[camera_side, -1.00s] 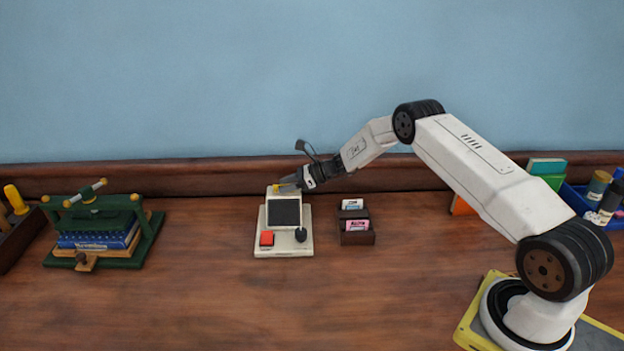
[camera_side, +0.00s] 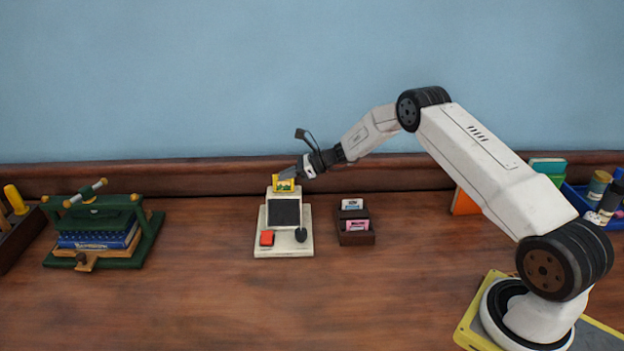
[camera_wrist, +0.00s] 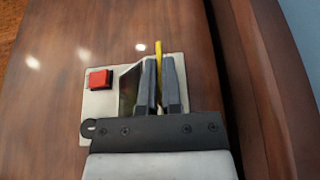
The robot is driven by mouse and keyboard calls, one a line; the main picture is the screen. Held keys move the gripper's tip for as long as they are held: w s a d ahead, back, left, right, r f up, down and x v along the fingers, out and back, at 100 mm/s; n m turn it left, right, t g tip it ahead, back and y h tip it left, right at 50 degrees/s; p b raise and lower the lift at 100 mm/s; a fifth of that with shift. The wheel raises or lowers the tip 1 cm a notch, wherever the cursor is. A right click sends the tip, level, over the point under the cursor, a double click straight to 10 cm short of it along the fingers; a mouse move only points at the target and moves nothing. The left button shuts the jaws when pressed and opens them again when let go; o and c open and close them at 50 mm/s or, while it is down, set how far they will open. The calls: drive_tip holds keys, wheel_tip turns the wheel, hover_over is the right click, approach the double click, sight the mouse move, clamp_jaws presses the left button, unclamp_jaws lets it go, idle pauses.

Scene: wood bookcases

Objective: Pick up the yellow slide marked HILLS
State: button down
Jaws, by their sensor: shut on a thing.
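The yellow slide (camera_side: 285,185) is at the top of the white slide viewer (camera_side: 266,244), in my gripper (camera_side: 289,176). In the wrist view the yellow slide (camera_wrist: 158,62) shows edge-on as a thin strip between the two dark fingers of my gripper (camera_wrist: 160,75). My gripper is shut on it. The slide looks upright and raised at the viewer's top; I cannot tell if its lower edge is still inside. Its marking is too small to read.
The viewer has a red button (camera_side: 267,238) and dark screen (camera_side: 284,212). A brown box (camera_side: 356,238) with two slides stands to its right. A green book press (camera_side: 100,225) is at left. The front of the desk is clear.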

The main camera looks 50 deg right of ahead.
wheel_tip(320, 180, up, 7)
drive_tip(key=shift+f, duration=0.2)
idle(0.6)
